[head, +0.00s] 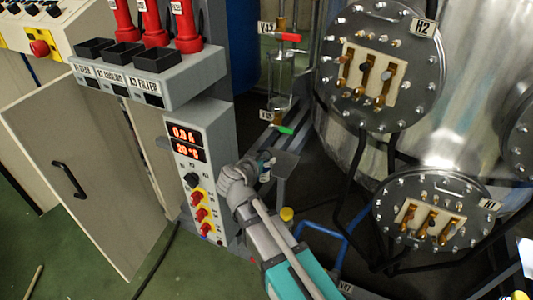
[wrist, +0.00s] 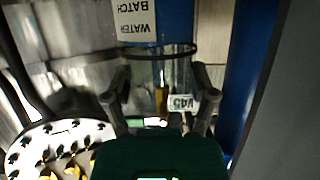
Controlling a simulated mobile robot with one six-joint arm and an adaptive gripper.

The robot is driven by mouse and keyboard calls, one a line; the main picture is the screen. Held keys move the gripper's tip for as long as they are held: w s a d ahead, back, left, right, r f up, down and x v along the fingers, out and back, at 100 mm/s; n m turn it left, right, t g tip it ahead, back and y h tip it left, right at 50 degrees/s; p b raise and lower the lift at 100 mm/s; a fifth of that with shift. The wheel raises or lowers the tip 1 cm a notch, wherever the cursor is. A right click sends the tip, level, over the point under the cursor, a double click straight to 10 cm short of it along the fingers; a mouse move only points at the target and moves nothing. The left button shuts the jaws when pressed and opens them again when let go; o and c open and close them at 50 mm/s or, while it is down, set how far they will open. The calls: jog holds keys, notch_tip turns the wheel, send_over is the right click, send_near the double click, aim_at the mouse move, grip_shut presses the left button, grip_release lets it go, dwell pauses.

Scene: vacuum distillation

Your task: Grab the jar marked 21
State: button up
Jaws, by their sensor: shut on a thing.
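My gripper (head: 262,165) is beside a small grey stand in the head view. It is shut on a clear glass jar (wrist: 145,75), which shows between the two fingers (wrist: 162,97) in the wrist view. In the head view the jar is small and mostly hidden by my gripper. I cannot read a 21 on it. A V45 tag (wrist: 182,102) and a brass-coloured part (wrist: 162,98) show at or behind the glass, and I cannot tell their depth.
The small grey stand (head: 286,163) is close to my gripper. A control box (head: 196,150) with red readouts stands to the left. Glass piping with green-handled valve (head: 284,129) rises behind. A large metal vessel (head: 470,80) with bolted flanges fills the right. Blue piping (head: 320,229) runs low.

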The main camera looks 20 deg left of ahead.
jog(key=s, duration=0.7)
jog(key=shift+a, duration=0.3)
dwell(0.4)
jog(key=shift+r, duration=0.15)
dwell(0.5)
